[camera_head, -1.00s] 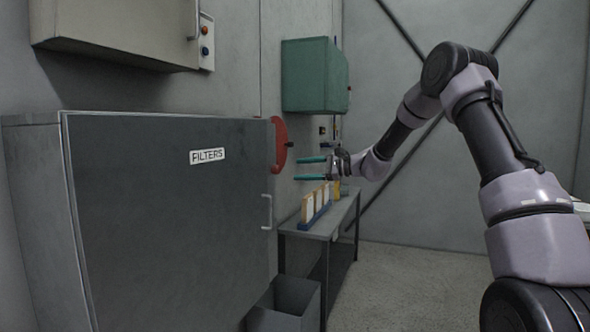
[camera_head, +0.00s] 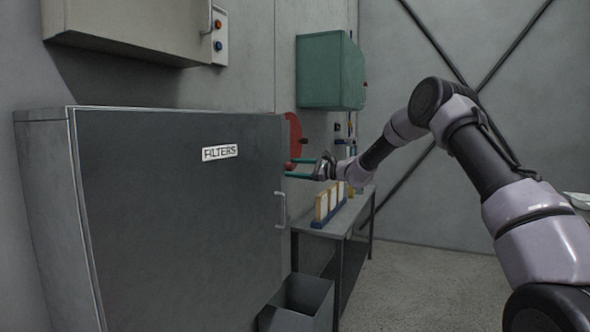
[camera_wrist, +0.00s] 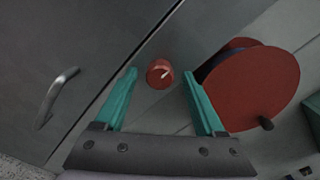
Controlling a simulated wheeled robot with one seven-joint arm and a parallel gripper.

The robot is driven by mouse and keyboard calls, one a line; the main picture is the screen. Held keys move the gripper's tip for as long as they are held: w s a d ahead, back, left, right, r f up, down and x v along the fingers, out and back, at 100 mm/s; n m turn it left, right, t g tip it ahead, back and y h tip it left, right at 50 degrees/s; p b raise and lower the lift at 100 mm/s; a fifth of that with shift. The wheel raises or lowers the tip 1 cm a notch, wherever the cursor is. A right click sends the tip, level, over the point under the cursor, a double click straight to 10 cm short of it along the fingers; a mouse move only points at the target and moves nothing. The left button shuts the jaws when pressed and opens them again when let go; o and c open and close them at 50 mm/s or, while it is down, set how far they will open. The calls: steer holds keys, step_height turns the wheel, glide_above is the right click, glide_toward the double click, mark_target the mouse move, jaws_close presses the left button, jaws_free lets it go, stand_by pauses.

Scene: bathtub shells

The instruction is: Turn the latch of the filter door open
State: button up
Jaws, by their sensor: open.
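The grey filter door (camera_head: 170,220) is shut and bears a FILTERS label in the head view. It also fills the left of the wrist view (camera_wrist: 70,40), with its bar handle (camera_wrist: 57,95). A small round red latch knob (camera_wrist: 160,72) with a pale mark shows by the door's edge in the wrist view. My gripper (camera_head: 289,169) is at the door's right edge, its teal fingers pointing left. In the wrist view my gripper (camera_wrist: 160,76) is open, with the knob seen between its fingertips. Whether the fingers touch the knob I cannot tell. The knob is hidden in the head view.
A red reel (camera_wrist: 252,85) with a black peg stands close to my right finger in the wrist view. A bench (camera_head: 345,222) with upright filters (camera_head: 331,202), a grey bin (camera_head: 303,300) and a green wall box (camera_head: 330,72) are to the door's right.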

steer(key=shift+a, duration=0.15)
jaws_close()
